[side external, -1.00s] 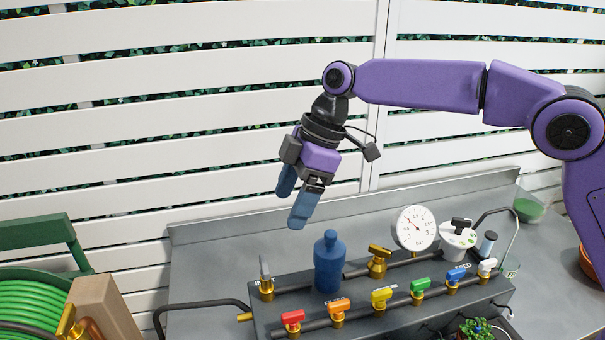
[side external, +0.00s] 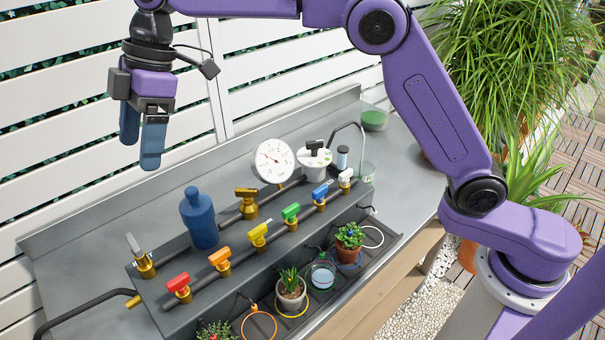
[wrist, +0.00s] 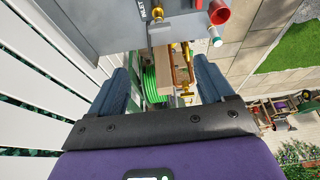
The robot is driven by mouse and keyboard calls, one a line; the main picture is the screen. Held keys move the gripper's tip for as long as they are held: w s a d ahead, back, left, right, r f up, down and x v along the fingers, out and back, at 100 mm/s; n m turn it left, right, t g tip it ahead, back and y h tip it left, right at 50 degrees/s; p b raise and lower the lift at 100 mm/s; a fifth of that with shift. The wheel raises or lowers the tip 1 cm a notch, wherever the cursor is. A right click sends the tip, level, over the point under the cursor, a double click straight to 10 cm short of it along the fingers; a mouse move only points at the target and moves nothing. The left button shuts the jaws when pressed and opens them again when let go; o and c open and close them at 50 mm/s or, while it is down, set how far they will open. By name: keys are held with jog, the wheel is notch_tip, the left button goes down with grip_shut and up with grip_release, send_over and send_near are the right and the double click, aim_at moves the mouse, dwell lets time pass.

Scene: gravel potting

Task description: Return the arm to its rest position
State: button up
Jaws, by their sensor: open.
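My arm is purple, with the elbow bent and the forearm reaching left across the upper part of the side external view. My gripper (side external: 141,152) hangs downward in the air, above and left of the blue bottle-shaped part (side external: 198,219) on the valve manifold. Its two blue fingers are apart with nothing between them. In the wrist view, the fingers of my gripper (wrist: 161,66) also stand apart and empty.
The manifold carries a pressure gauge (side external: 273,161) and several coloured valves, including a red one (side external: 179,285). Small potted plants, one at the right (side external: 349,236), stand in front. A white slatted fence (side external: 60,120) is behind. A green hose (wrist: 150,84) shows in the wrist view.

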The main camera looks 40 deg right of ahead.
jog(key=s+d+f+m+h, duration=0.1)
jog(key=s+d+f, duration=0.3)
jog(key=s+d, duration=0.6)
jog(key=s+d+f+m+h, duration=0.1)
jog(key=s+d+f, duration=0.3)
jog(key=s+d, duration=0.7)
jog(key=s+d+f+m+h, duration=0.2)
jog(key=s+d+f+m, duration=0.1)
jog(key=s+d, duration=0.7)
jog(key=d+f, duration=0.1)
jog(key=d, duration=0.3)
jog(key=shift+s+m, duration=0.3)
